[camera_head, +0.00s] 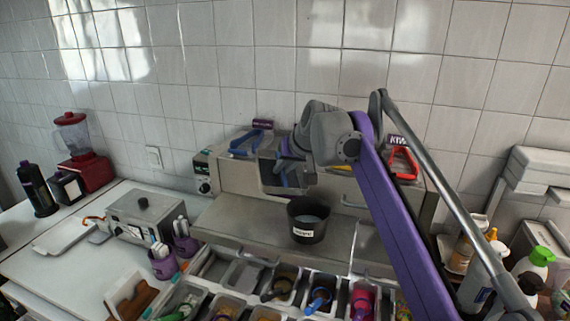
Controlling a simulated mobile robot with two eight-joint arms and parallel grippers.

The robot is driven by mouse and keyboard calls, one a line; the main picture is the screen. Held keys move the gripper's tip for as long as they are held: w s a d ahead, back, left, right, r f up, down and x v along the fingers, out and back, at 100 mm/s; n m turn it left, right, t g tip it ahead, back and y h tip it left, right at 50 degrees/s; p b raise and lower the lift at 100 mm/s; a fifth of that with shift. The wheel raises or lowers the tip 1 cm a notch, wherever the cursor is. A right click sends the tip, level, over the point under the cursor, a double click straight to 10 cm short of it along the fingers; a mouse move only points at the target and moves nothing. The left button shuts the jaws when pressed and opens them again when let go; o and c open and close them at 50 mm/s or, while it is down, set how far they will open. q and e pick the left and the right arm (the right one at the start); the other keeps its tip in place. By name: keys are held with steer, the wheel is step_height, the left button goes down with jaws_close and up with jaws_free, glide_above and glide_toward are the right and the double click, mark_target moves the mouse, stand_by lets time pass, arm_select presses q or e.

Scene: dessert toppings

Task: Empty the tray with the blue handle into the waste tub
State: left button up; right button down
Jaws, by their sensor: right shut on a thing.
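My right gripper (287,161) reaches in from the right, above and slightly left of the waste tub. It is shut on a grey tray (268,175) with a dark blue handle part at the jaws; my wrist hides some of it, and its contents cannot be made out. The waste tub (308,228) is black and round, with a white label, and stands upright on the steel counter. A brighter blue handle (247,142) shows on the topping station to the left of the gripper. My left gripper is not in view.
A red handle (403,162) sits on the station by the kiwi label. Topping bins (242,273) line the front edge. A steel box (145,213) and purple cups (162,264) stand left. Bottles (476,285) crowd the right. The counter left of the tub is clear.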

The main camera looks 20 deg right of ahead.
steer(key=shift+w+a+f+g+h, duration=0.1)
steer(key=shift+w+f+g+h, duration=0.05)
steer(key=shift+f+g+h, duration=0.35)
steer(key=shift+w+a+f+g+h, duration=0.15)
steer(key=shift+f+g+h, duration=0.2)
steer(key=shift+g, duration=0.25)
steer(key=shift+w+r+n+g+h, duration=0.1)
steer(key=shift+r+n+g+h, duration=0.25)
steer(key=shift+g, duration=0.25)
